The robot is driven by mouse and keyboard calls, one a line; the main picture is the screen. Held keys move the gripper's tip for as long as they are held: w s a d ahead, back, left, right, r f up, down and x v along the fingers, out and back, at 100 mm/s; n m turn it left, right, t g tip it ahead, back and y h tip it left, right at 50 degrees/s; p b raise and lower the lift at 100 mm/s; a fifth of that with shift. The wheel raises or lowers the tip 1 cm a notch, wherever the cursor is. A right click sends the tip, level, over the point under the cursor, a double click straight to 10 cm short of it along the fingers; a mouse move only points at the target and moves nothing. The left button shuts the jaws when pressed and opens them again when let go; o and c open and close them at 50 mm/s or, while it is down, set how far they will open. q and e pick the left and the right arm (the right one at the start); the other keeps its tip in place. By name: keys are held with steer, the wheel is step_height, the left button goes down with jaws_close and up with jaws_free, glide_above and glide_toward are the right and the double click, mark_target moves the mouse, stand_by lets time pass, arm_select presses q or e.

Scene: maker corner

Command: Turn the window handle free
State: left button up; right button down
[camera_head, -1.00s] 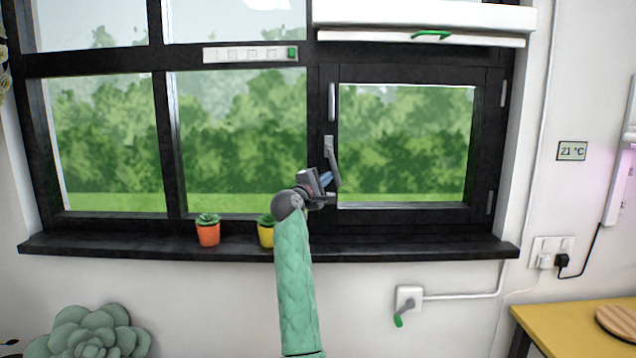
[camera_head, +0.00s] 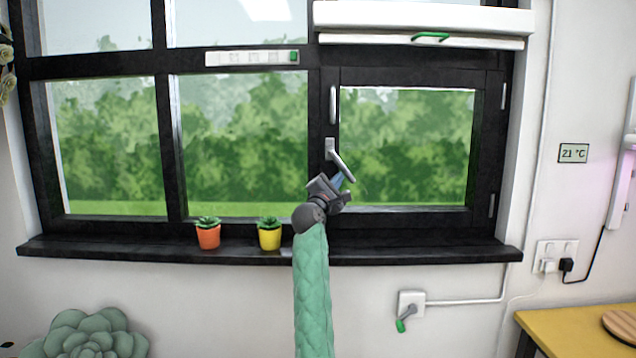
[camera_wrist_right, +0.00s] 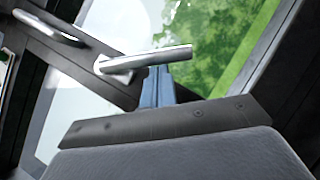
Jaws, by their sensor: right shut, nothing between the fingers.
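The grey window handle (camera_head: 341,165) sits on the left frame of the right-hand window sash (camera_head: 405,217). Its lever slants down and to the right from its mount. My right gripper (camera_head: 340,182) is shut and empty, its blue fingers at the lower end of the lever. In the right wrist view the fingers (camera_wrist_right: 158,87) reach up to the silver lever (camera_wrist_right: 150,58) and appear to touch its side near the free end. The sash appears closed. My left gripper is not in view.
A yellow pot (camera_head: 270,236) and an orange pot (camera_head: 208,235) with plants stand on the dark sill (camera_head: 400,250), left of my right arm. A roller blind housing (camera_head: 425,18) with a green pull is above the sash. A yellow table (camera_head: 570,330) is at lower right.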

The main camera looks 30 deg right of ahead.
steer(key=n+t+p, duration=0.1)
steer(key=s+d+r+n+t, duration=0.1)
steer(key=n, duration=0.1)
steer(key=shift+d+n+p, duration=0.3)
steer(key=shift+p, duration=0.05)
arm_select(q)
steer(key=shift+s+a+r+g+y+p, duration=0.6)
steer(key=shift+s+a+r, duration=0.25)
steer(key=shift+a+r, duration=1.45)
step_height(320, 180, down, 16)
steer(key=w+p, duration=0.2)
steer(key=p, duration=0.2)
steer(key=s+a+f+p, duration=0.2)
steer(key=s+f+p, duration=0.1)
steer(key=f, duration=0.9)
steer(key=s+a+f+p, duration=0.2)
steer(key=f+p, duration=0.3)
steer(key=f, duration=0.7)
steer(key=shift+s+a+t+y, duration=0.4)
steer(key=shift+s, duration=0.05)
arm_select(e)
steer(key=shift+s+d+r+n+t+y, duration=0.5)
steer(key=shift+n+t+y, duration=0.75)
steer(key=shift+n, duration=1.1)
steer(key=shift+s+d+r+n+t+y, duration=0.15)
steer(key=shift+d+r+n+t+y, duration=0.45)
steer(key=shift+r+n+t+y, duration=1.25)
steer(key=shift+s+d+f+n+t+y, duration=0.2)
steer(key=shift+s+d+n+t+y, duration=0.55)
steer(key=shift+n, duration=2.15)
